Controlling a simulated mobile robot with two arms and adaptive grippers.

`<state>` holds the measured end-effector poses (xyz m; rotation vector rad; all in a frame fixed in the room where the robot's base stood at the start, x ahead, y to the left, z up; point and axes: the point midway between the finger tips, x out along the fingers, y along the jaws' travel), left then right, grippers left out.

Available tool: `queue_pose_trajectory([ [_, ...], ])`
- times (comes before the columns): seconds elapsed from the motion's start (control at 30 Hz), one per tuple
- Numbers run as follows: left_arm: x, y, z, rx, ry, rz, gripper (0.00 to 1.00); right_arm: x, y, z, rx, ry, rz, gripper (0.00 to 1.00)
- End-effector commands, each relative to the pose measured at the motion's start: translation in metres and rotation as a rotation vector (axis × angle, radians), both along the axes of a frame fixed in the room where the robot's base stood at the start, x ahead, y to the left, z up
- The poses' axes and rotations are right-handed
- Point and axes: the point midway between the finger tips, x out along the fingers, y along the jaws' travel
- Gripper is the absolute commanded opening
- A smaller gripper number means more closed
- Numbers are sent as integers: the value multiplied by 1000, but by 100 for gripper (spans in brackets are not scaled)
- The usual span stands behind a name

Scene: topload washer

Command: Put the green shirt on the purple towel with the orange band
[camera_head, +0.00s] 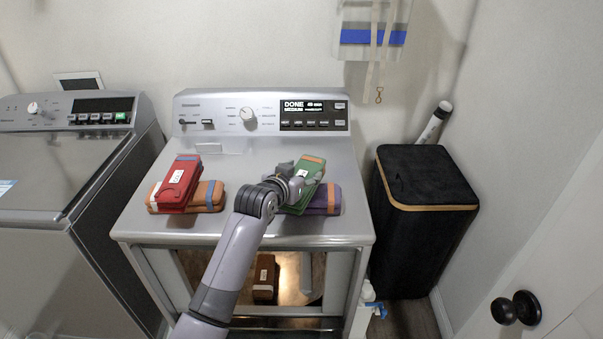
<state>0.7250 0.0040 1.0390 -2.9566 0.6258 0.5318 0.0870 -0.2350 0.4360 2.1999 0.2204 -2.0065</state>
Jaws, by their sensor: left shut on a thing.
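The folded green shirt (313,168), with an orange band near its far end and a white label, lies over the left part of the purple towel (322,202). The towel has an orange band and sits on the right half of the grey washer top. I cannot tell whether the shirt rests on the towel or is held just above it. My left gripper (300,181) is shut on the shirt at its left side and hides part of it. My right gripper is not in view.
A red folded cloth (180,182) lies on an orange one (208,196) on the left of the washer top (240,165). A brown folded item (265,273) shows lower down in the washer's front opening. A black hamper (424,215) stands at right. The washer top's middle is mostly clear.

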Motion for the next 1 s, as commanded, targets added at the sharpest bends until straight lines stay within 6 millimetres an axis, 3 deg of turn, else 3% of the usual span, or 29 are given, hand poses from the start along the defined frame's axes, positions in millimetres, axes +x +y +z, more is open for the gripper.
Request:
queue_pose_trajectory([
  [0.13, 0, 0, -2, 0, -1, 0, 23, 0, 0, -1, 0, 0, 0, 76],
  [0.17, 0, 0, -3, 0, 0, 0, 58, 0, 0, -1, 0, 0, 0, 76],
  [0.43, 0, 0, -3, 0, 1, 0, 76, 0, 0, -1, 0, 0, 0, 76],
  [0.83, -1, 0, 2, 0, -1, 0, 76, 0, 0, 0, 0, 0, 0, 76],
  [1.0, -15, 7, 6, 0, -1, 0, 76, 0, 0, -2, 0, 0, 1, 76],
])
